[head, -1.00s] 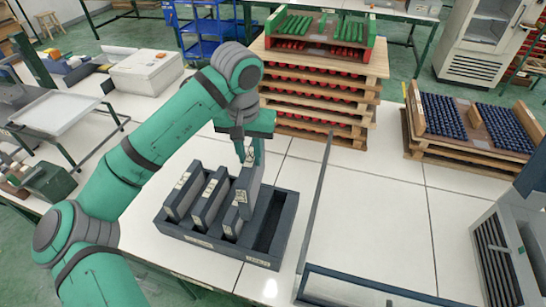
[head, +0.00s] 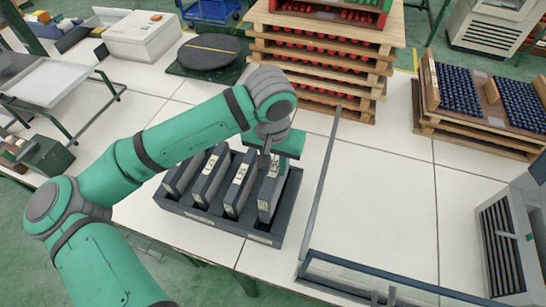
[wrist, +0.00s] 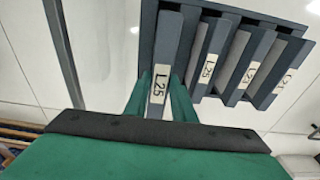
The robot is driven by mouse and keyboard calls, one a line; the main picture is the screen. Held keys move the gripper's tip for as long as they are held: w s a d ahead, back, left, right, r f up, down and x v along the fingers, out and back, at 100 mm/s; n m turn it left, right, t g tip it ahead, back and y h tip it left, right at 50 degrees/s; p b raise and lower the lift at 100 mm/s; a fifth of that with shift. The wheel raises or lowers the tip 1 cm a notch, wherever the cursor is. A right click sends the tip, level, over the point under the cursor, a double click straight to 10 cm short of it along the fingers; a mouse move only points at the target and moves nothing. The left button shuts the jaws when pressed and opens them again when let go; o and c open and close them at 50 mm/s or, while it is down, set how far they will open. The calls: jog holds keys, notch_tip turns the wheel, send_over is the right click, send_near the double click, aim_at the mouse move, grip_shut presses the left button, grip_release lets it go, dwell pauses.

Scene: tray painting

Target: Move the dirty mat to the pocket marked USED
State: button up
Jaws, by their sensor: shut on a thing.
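In the wrist view my gripper's green fingers (wrist: 161,97) sit on both sides of this mat (wrist: 168,40). The mat stands upright at the rightmost pocket of a dark rack (head: 284,215); its lower end appears to be inside that pocket, but how deep is hidden. Several similar grey mats (head: 238,186) stand in the pockets to its left. Small labels (head: 259,240) on the rack's front are too small to read.
A thin grey rail (head: 322,190) runs just right of the rack, and a dark-framed part (head: 385,285) lies at the front right. A pallet stack (head: 318,60) stands behind. The white table right of the rail (head: 385,190) is clear.

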jog(key=shift+a+f, duration=0.15)
jog(key=shift+f, duration=0.6)
jog(key=shift+a+f, duration=0.1)
jog(key=shift+f, duration=0.65)
jog(key=shift+w+f, duration=0.1)
jog(key=shift+f, duration=2.65)
jog(key=o, duration=1)
